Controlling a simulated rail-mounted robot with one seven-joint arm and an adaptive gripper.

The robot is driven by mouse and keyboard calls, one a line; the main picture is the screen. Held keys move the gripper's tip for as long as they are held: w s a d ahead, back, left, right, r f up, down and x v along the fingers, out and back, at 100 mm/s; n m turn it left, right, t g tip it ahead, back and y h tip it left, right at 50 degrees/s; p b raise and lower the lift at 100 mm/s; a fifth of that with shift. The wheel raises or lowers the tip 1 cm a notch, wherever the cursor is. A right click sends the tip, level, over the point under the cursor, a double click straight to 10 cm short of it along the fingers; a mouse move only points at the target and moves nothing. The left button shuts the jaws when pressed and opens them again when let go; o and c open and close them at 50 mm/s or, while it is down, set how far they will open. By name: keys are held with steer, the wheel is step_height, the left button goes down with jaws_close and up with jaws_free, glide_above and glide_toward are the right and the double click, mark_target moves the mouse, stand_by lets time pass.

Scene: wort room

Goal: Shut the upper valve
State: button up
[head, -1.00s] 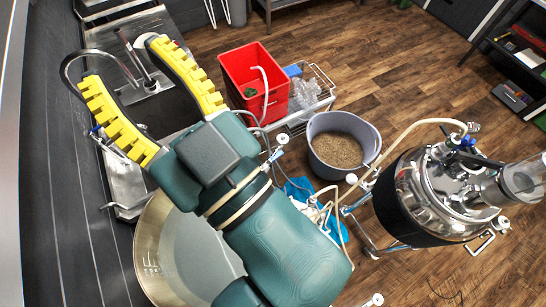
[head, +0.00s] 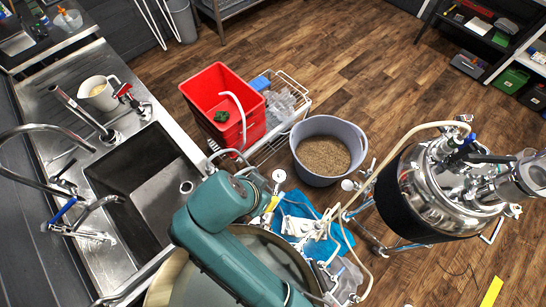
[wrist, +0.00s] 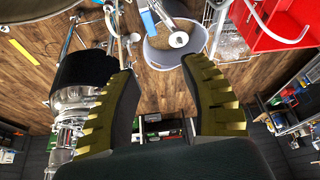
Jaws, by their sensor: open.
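My gripper (wrist: 158,66) is open in the wrist view, its two yellow-ribbed fingers spread with nothing between them. A blue lever-like part (wrist: 147,20) and a pale round disc (wrist: 179,39) on a metal stem lie beyond the fingertips, apart from them. I cannot tell whether the blue part is the upper valve's handle. In the head view, a small yellow patch, likely a finger pad (head: 270,204), shows beside the pale round fitting (head: 279,176) near the kettle (head: 290,250). My arm hides part of the kettle, and the valve's position is not clear.
A grey tub of grain (head: 325,150), a red bin (head: 222,105) and a wire cart (head: 285,105) stand behind the fittings. Hoses run to a steel vessel (head: 445,190) at right. A sink (head: 145,180) is at left. Open wooden floor lies beyond.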

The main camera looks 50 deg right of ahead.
step_height(320, 180, down, 2)
steer(key=s, duration=0.2)
steer(key=b, duration=0.5)
glide_toward(280, 197)
steer(key=p+x, duration=0.1)
steer(key=x, duration=0.8)
steer(key=shift+d, duration=0.1)
jaws_close()
